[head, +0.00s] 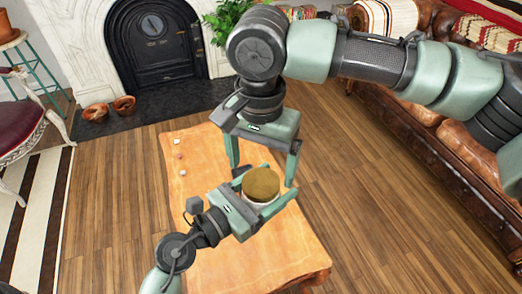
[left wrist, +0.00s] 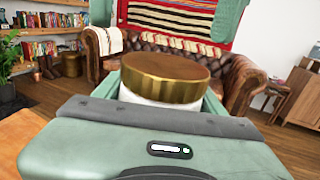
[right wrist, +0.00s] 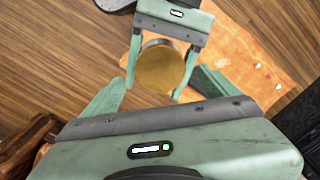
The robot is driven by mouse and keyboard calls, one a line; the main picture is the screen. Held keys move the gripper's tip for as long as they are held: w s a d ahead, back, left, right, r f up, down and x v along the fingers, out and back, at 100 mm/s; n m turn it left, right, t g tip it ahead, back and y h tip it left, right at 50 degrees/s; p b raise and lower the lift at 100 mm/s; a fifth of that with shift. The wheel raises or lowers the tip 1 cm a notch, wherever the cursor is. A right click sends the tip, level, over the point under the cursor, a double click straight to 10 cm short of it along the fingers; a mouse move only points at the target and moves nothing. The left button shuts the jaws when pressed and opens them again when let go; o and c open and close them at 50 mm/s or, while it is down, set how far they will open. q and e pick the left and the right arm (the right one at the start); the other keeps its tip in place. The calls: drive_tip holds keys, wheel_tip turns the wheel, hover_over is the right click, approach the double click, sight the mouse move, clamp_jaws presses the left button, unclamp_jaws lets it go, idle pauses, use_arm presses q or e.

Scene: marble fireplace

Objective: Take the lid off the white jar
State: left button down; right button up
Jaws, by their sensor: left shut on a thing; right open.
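The white jar (head: 258,205) has a round gold lid (head: 262,183) on top. My left gripper (head: 267,186) is shut on the jar's white body from the side, below the lid. In the left wrist view the lid (left wrist: 165,75) sits level on the white jar (left wrist: 140,98). My right gripper (head: 261,173) is open and points down above the jar, one finger to each side of the lid. In the right wrist view the lid (right wrist: 160,67) is beyond and between the open fingers, clear of both. The jar's base is hidden.
A low orange wooden table (head: 200,165) lies beneath the jar, with small pale pieces (head: 180,155) at its far left. A brown leather sofa (head: 440,170) stands to the right, a red chair (head: 18,130) to the left. Wooden floor lies between.

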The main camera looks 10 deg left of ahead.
sight(261, 181)
drive_tip(key=shift+f, duration=2.05)
drive_tip(key=c, duration=1.5)
drive_tip(key=shift+o, duration=0.2)
drive_tip(key=n, duration=0.3)
drive_tip(key=shift+d, duration=0.1)
drive_tip(key=o, duration=1.5)
drive_tip(key=shift+o, duration=0.2)
drive_tip(key=shift+r, duration=0.15)
wheel_tip(261, 181, up, 4)
drive_tip(key=shift+r, duration=0.15)
drive_tip(key=shift+c, duration=0.4)
wheel_tip(261, 181, up, 3)
drive_tip(key=m, duration=0.2)
drive_tip(key=shift+r+m, duration=0.15)
drive_tip(key=shift+m, duration=0.25)
drive_tip(key=shift+f, duration=3.9)
